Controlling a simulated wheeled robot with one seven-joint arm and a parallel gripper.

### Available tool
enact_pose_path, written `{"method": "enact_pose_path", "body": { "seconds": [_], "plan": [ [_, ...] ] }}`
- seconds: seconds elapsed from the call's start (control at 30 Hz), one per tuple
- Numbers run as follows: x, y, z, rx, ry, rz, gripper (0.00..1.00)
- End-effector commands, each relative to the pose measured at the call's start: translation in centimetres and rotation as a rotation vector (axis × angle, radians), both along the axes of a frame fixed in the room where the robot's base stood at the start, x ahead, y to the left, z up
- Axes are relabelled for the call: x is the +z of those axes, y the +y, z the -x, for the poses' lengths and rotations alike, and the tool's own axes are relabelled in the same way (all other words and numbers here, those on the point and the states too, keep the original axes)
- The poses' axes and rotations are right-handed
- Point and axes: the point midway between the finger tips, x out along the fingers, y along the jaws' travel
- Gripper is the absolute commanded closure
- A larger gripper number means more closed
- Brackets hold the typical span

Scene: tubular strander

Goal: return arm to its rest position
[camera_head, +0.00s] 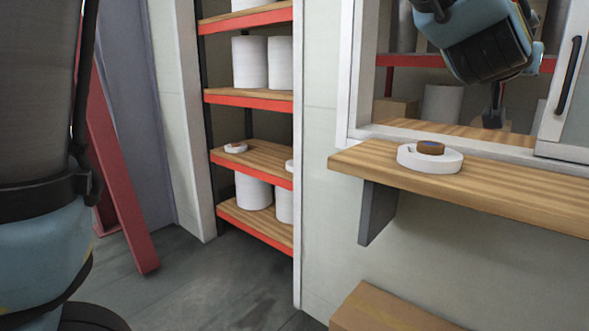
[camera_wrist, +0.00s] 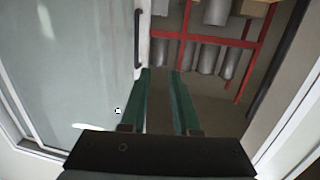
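My arm (camera_head: 487,45) shows at the upper right of the head view, raised in front of the window opening above the wooden counter. In the wrist view my gripper (camera_wrist: 162,76) has two green fingers standing apart with nothing between them. No object is held. The fingers point into the opening, toward red shelving beyond. In the head view I cannot clearly make out the fingers.
A wooden counter (camera_head: 510,193) below the window holds a white disc (camera_head: 433,163) with a brown piece on it. A glass panel (camera_wrist: 85,60) with a dark handle (camera_wrist: 138,38) is left of my fingers. Shelves (camera_head: 250,97) hold white rolls.

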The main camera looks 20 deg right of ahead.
Motion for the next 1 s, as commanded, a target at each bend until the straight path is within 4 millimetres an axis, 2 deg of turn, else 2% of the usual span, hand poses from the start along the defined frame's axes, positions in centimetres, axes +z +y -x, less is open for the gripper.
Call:
{"method": "enact_pose_path", "body": {
  "seconds": [0.27, 0.37, 0.47, 0.6, 0.67, 0.7, 0.77, 0.8, 0.87, 1.0],
  "plan": [
    [-3.7, 3.3, -7.2, 0.081, 0.043, -0.114, 0.7],
    [-5.7, 5.6, -10.5, 0.124, 0.074, -0.173, 0.7],
    [-8.3, 9.1, -14.8, 0.188, 0.123, -0.251, 0.7],
    [-12.8, 16.3, -20.6, 0.3, 0.227, -0.38, 0.7],
    [-14.7, 19.8, -22.5, 0.35, 0.28, -0.434, 0.7],
    [-15.9, 22.2, -23.6, 0.384, 0.317, -0.468, 0.7],
    [-17.6, 26.0, -24.9, 0.437, 0.377, -0.519, 0.7],
    [-18.8, 28.6, -25.6, 0.475, 0.421, -0.55, 0.7],
    [-20.5, 32.6, -26.2, 0.53, 0.49, -0.597, 0.7],
    [-24.0, 42.2, -25.9, 0.664, 0.671, -0.698, 0.7]
  ]
}}
